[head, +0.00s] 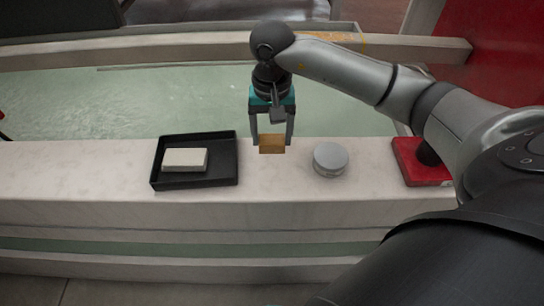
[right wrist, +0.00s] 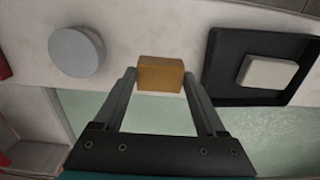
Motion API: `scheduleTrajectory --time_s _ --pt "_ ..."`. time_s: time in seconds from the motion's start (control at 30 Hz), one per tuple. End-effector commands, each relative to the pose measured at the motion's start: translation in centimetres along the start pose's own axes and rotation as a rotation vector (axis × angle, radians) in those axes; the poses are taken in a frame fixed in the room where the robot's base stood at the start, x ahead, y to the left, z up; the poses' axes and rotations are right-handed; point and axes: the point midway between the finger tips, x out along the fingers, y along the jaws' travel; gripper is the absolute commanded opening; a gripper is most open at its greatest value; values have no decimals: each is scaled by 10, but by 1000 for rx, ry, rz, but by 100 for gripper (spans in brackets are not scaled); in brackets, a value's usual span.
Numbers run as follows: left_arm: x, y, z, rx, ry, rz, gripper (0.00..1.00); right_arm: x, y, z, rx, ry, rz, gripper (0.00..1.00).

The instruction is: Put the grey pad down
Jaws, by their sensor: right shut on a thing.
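My right gripper (head: 272,141) is shut on an orange-brown block (head: 271,148), which sits between the two fingertips. In the right wrist view the block (right wrist: 160,74) shows at the ends of the fingers (right wrist: 159,82). The held block looks orange-brown, not grey. It is over the pale stone ledge (head: 280,187); I cannot tell whether it touches it. A round grey disc-like thing (head: 330,159) stands on the ledge just right of the gripper. A pale off-white block (head: 185,160) lies in a black tray (head: 223,177) to the left. My left gripper is not in view.
A red block-like thing with a dark part (head: 421,172) sits at the right of the ledge, close to my right arm. A greenish glass-like surface (head: 170,105) lies behind the ledge. The ledge is bare between tray and disc, in front of the gripper.

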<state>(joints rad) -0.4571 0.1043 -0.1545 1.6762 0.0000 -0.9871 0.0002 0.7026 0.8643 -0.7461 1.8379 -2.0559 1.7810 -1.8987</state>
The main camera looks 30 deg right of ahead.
Motion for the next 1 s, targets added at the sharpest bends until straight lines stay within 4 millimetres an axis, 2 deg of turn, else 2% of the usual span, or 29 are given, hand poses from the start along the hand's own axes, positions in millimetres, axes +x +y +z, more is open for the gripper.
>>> scheduleTrajectory --time_s 0.03,0.1,0.33,0.6,1.0 --pt "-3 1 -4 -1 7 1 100 11 0 1 1 -2 1 13" --pt "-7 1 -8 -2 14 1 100 20 0 0 2 -2 1 13" --pt "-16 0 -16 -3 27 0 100 33 0 0 1 0 0 13" --pt "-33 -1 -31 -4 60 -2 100 64 0 0 1 -1 0 13" --pt "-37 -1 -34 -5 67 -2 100 68 0 0 1 1 0 13"
